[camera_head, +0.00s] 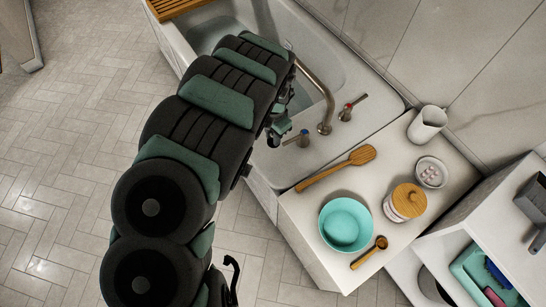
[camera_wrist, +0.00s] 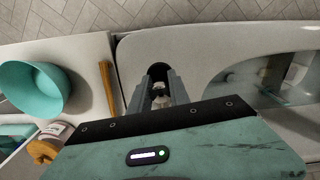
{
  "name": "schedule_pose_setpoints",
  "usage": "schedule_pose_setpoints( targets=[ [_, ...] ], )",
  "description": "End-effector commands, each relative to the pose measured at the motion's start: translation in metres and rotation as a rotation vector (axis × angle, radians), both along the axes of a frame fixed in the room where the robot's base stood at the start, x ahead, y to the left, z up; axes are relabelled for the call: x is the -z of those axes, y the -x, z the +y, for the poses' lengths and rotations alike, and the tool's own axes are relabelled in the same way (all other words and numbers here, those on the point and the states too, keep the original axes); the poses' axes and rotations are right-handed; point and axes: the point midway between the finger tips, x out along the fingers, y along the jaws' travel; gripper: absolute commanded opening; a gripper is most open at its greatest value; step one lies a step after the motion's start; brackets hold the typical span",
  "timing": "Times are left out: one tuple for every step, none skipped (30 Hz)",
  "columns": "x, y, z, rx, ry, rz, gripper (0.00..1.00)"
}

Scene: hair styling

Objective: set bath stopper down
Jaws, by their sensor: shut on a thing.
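My gripper (camera_wrist: 161,88) is shut on the bath stopper (camera_wrist: 158,70), a small dark rounded piece with a pale metal part between the fingers. The bathtub's pale flat rim (camera_wrist: 135,48) lies under it in the wrist view, between the counter and the basin. I cannot tell whether the stopper touches the rim. In the head view my gripper (camera_head: 279,127) is over the near side of the tub (camera_head: 345,70), left of the tap, and my arm covers much of the tub.
The tap (camera_head: 326,105) with blue and red handles stands on the tub's end. The counter beside it holds a wooden brush (camera_head: 340,167), teal bowl (camera_head: 345,224), wooden-lidded jar (camera_head: 406,201), small wooden spoon (camera_head: 370,252), white cup (camera_head: 427,124) and soap dish (camera_head: 431,172).

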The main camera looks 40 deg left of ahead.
Motion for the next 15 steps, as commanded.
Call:
schedule_pose_setpoints(
  targets=[
    [0.002,-0.002,-0.002,0.001,0.003,-0.002,0.00],
    [0.005,-0.002,-0.002,0.001,0.002,-0.002,0.00],
    [0.008,-0.002,-0.002,0.001,0.002,-0.002,0.00],
    [0.011,-0.001,-0.002,0.001,0.001,-0.001,0.00],
    [0.014,-0.001,-0.002,0.001,0.001,0.000,0.00],
    [0.019,0.000,-0.002,0.001,0.002,0.001,0.00],
    [0.023,0.001,-0.001,0.000,0.002,0.002,0.00],
    [0.028,0.002,-0.001,0.000,0.003,0.003,0.00],
    [0.035,0.002,-0.002,0.000,0.004,0.004,0.00],
    [0.040,0.002,-0.001,0.001,0.003,0.003,0.00],
    [0.044,0.001,-0.001,0.001,0.002,0.001,0.00],
    [0.050,0.001,-0.001,-0.001,0.001,-0.001,0.00],
    [0.055,0.001,-0.001,0.001,0.003,0.000,0.00],
    [0.060,0.001,-0.002,0.001,0.004,0.001,0.00],
    [0.066,0.001,-0.002,0.001,0.003,0.001,0.00]
  ],
)
